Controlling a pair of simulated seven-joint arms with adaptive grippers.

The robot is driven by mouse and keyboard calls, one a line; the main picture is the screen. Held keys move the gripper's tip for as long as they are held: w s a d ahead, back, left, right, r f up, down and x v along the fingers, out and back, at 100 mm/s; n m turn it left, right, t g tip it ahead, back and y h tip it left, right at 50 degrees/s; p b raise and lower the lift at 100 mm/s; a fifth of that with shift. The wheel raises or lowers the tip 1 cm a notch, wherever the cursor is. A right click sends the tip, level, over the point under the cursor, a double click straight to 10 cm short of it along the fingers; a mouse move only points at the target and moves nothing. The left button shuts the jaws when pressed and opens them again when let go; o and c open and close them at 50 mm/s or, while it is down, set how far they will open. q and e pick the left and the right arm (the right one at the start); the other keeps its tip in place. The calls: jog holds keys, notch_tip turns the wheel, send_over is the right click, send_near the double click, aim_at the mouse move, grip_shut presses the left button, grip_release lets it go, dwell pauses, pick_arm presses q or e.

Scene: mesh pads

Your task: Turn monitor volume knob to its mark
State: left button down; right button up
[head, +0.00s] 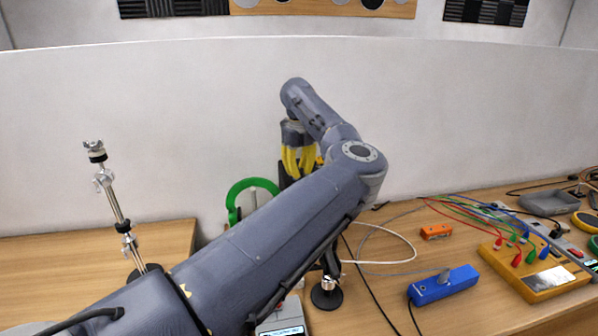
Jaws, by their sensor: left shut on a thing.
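My left gripper (299,164), with yellow fingers, points down near the back wall, left of the table's middle. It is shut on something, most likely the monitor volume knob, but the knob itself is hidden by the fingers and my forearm. A dark box-like part (284,180) shows just below and beside the fingers; I cannot tell whether it is the monitor unit. No knob mark is visible. My right gripper is not in view.
A green ring (233,193) stands left of the gripper, and a metal stand (117,205) further left. Cables cross the table.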

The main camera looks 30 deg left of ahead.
aim_at(299, 170)
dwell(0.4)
pick_arm(q)
jog(key=c, duration=1.1)
grip_release()
notch_tip(299, 170, up, 12)
